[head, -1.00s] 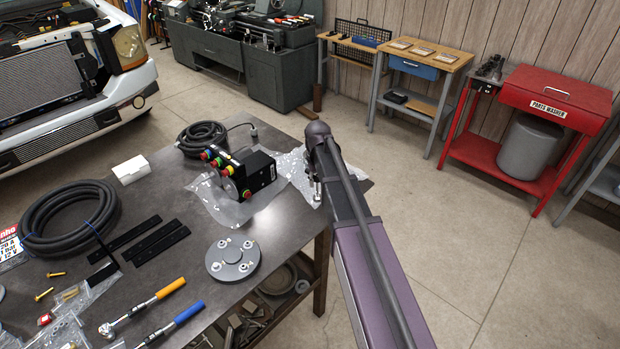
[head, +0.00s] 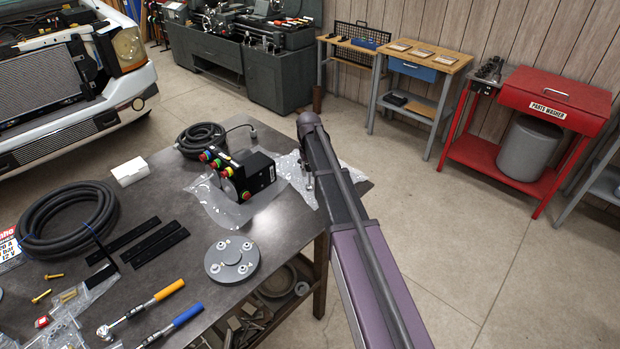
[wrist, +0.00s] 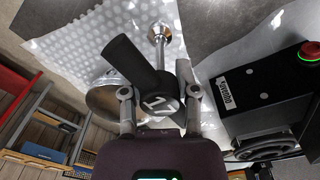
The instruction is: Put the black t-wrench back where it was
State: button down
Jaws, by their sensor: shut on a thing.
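The black t-wrench (wrist: 130,58) is between the two fingers of my gripper (wrist: 160,95) in the wrist view. My gripper is shut on its hub, which is marked 11. Its black arms spread beyond the fingers. A shiny metal shaft end (wrist: 159,32) shows past the hub, over or on the clear bubble wrap (wrist: 85,45); I cannot tell whether it touches.
A black box with coloured buttons (head: 243,177) stands just left of my gripper; it also shows in the wrist view (wrist: 265,95). A grey round flange (head: 232,260), black strips (head: 155,243) and a coiled hose (head: 65,222) lie on the bench. Bare bench top lies between.

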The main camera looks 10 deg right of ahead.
aim_at(309, 183)
jog(key=shift+w+f+b, duration=0.15)
jog(key=shift+f+b, duration=1.6)
jog(key=shift+f, duration=0.05)
jog(key=shift+f, duration=0.15)
jog(key=shift+c, duration=1.8)
grip_release()
notch_tip(309, 183, up, 12)
jog(key=p, duration=1.2)
jog(key=shift+a+r, duration=0.15)
jog(key=shift+r, duration=0.05)
jog(key=s+m, duration=0.1)
jog(key=s, duration=2.8)
jog(key=shift+s+d, duration=0.2)
jog(key=shift+d, duration=0.1)
